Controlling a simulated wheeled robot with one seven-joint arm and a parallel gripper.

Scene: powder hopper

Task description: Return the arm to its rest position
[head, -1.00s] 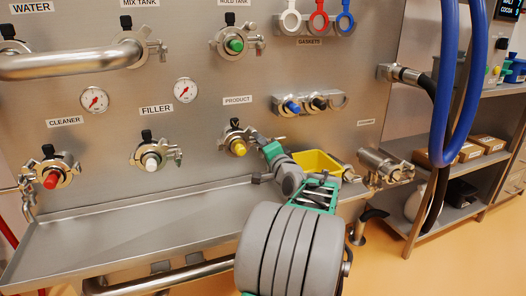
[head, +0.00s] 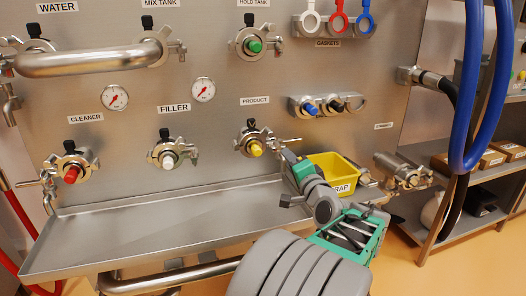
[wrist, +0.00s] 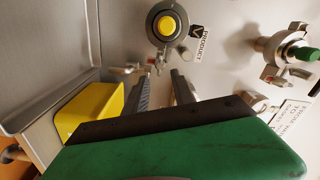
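My arm reaches up from the bottom of the head view, with its green and grey wrist in front of the panel's lower right. My gripper (head: 287,154) is just right of the yellow-capped PRODUCT port (head: 256,148), left of the yellow scrap bin (head: 334,170). In the wrist view, the two dark fingers of my gripper (wrist: 162,88) stand apart with nothing seen between them. They point toward the panel, below the yellow cap (wrist: 167,25). The yellow bin (wrist: 90,110) lies to their left. No contact with the panel is clear.
A steel tray (head: 140,236) runs below the panel. A pipe handle (head: 95,62) juts out at upper left. A steel fitting (head: 400,170) stands right of the bin. Blue hoses (head: 468,100) hang at right before a shelf (head: 485,175). Orange floor is open at lower right.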

